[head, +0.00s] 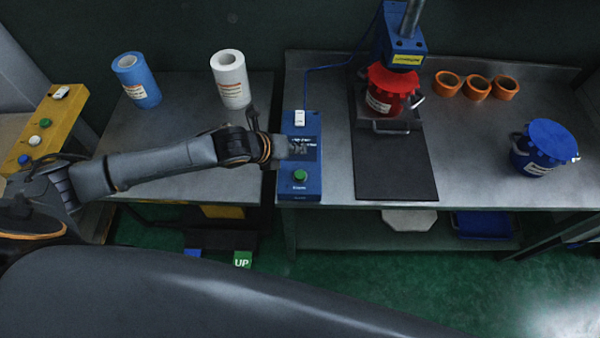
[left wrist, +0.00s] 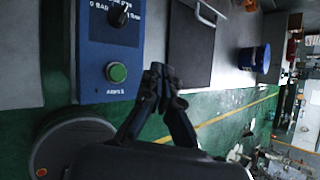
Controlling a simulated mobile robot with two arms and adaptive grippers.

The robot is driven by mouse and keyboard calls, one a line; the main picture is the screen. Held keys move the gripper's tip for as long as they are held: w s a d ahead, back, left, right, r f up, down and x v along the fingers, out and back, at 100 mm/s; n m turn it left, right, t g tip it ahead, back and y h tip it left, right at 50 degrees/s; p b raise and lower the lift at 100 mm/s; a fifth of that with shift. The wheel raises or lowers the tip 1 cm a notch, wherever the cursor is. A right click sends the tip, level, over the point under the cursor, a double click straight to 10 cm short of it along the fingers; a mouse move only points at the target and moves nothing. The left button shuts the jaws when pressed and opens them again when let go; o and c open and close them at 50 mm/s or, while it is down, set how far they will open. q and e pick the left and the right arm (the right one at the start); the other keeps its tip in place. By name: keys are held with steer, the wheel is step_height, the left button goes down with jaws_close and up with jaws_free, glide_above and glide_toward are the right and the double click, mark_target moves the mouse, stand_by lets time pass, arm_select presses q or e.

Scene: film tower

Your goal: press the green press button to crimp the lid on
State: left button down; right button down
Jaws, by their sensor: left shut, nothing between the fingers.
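The green press button (head: 300,176) is on the front part of a blue control box (head: 312,190) on the bench. It also shows in the left wrist view (left wrist: 116,72), next to the fingertips. My left gripper (head: 277,146) is over the box's left edge in the head view, behind the button. In the left wrist view the left gripper (left wrist: 160,76) is shut and empty, with its tips to the right of the button. Whether it touches the box, I cannot tell. A red pot (head: 385,103) with a red lid (head: 392,78) stands under the blue press head (head: 405,47).
A white switch (head: 300,118) is at the box's back. Several orange rings (head: 477,87) and a blue lidded pot (head: 540,148) stand on the right. A blue roll (head: 137,80) and a white roll (head: 231,80) stand on the left table. A dark mat (head: 397,165) lies before the press.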

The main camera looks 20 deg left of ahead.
mark_target(298, 176)
steer(key=shift+a, duration=0.1)
